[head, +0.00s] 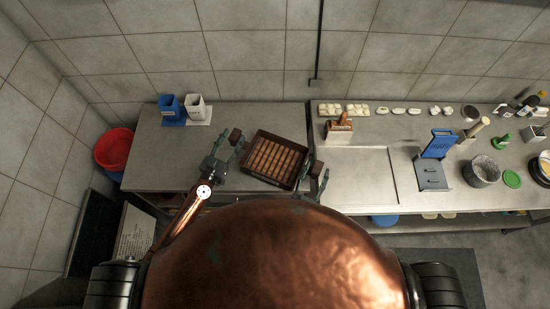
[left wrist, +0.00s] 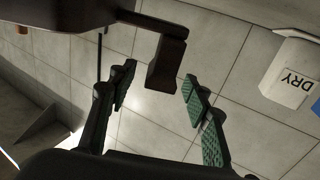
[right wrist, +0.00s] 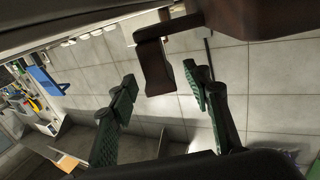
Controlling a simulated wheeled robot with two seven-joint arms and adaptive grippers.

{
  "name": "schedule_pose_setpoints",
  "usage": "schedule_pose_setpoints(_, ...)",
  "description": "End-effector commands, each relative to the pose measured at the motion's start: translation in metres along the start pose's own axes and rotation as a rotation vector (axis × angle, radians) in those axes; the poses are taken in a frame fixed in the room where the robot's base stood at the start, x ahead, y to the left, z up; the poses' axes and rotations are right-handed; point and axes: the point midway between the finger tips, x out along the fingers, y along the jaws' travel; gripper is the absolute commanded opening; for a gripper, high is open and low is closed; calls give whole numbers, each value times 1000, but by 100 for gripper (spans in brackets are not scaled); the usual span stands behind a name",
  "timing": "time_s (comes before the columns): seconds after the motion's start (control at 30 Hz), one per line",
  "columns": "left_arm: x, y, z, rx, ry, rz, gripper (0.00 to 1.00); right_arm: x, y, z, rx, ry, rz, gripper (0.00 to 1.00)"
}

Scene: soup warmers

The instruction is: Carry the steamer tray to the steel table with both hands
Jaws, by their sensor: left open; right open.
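The steamer tray (head: 265,182) is a dark brown rectangular box with light slats across its inside. It sits slightly turned over the front part of the left steel table (head: 160,160). Its handles stick out at the left (head: 235,136) and right (head: 316,168) ends. My left gripper (head: 236,150) is open by the left handle, which shows between and just beyond its fingertips in the left wrist view (left wrist: 167,65). My right gripper (head: 322,176) is open by the right handle, seen likewise in the right wrist view (right wrist: 153,68). Finger contact cannot be told.
Blue (head: 170,104) and white (head: 196,106) bins stand at the left table's back. A red bucket (head: 114,150) is left of it. The right counter (head: 350,175) holds a wooden block (head: 340,128), a blue-handled press (head: 438,145) and a pot (head: 482,172); its near-left part is clear.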

Motion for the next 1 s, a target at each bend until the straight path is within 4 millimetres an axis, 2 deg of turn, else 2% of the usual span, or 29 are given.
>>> schedule_pose_setpoints(0.2,19,0,0,-2,0,-1,45,19,-1,0,0,0,-1,45)
schedule_pose_setpoints(0.53,21,0,0,0,0,0,45,21,0,0,0,0,0,45)
schedule_pose_setpoints(1.0,21,0,0,0,0,0,13,21,0,0,0,0,0,13)
